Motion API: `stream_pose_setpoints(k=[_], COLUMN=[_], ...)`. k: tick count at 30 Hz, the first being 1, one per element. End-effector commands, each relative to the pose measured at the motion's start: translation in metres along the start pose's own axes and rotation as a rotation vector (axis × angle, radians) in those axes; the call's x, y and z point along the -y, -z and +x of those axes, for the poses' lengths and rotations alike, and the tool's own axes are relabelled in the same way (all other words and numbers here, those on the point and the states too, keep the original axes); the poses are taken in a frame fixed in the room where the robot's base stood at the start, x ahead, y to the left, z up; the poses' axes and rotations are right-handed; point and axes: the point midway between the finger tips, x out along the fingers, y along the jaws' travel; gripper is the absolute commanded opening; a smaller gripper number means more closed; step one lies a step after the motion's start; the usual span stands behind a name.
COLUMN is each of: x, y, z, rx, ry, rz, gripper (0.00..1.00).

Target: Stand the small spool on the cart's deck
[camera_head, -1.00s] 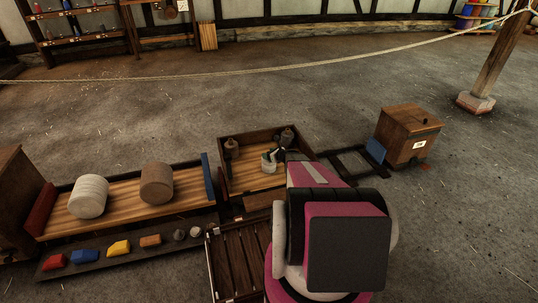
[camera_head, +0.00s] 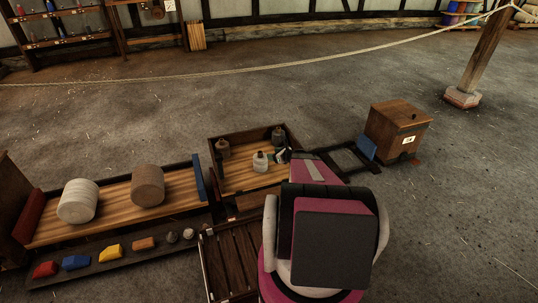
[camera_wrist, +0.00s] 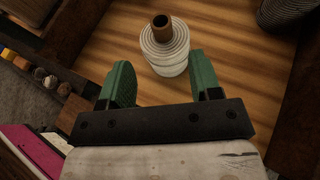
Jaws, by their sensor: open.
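The small spool, wound in white with a brown core, stands upright on light planks inside a low-walled wooden bed, which I take as the cart's deck (camera_head: 238,183). In the head view the small spool (camera_head: 260,163) is left of my gripper (camera_head: 282,156). In the wrist view the small spool (camera_wrist: 164,47) is ahead of my gripper (camera_wrist: 161,72). Its green fingers are apart, with the spool's lower part near the gap between their tips. No finger clearly touches it. My arm hides part of the bed's right side.
A brown spool (camera_head: 222,149) and a dark spool (camera_head: 278,136) stand at the bed's back. Left are two large spools (camera_head: 147,185) on a longer bed. A slatted platform (camera_head: 230,265) lies in front. A wooden box (camera_head: 398,131) stands right. A rope crosses behind; open floor lies beyond.

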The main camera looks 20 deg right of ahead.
Motion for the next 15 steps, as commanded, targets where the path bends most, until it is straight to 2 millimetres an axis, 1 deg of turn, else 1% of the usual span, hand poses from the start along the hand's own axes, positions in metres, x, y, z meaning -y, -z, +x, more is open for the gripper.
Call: stream_pose_setpoints(k=[1,4,5,8,11,12,14,15], x=[0.000,-0.006,-0.011,-0.037,-0.077,-0.095,-0.123,-0.141], y=[0.000,-0.004,-0.007,-0.021,-0.040,-0.048,-0.058,-0.064], z=[-0.004,-0.007,-0.007,-0.007,-0.009,-0.011,-0.015,-0.020], rx=[0.000,-0.007,-0.014,-0.048,-0.099,-0.121,-0.153,-0.174], ry=[0.001,-0.013,-0.024,-0.087,-0.191,-0.241,-0.324,-0.382], rz=[0.000,-0.028,-0.050,-0.179,-0.385,-0.486,-0.641,-0.751], gripper=[0.58,0.58,0.58,0.58,0.58,0.58,0.58,0.58])
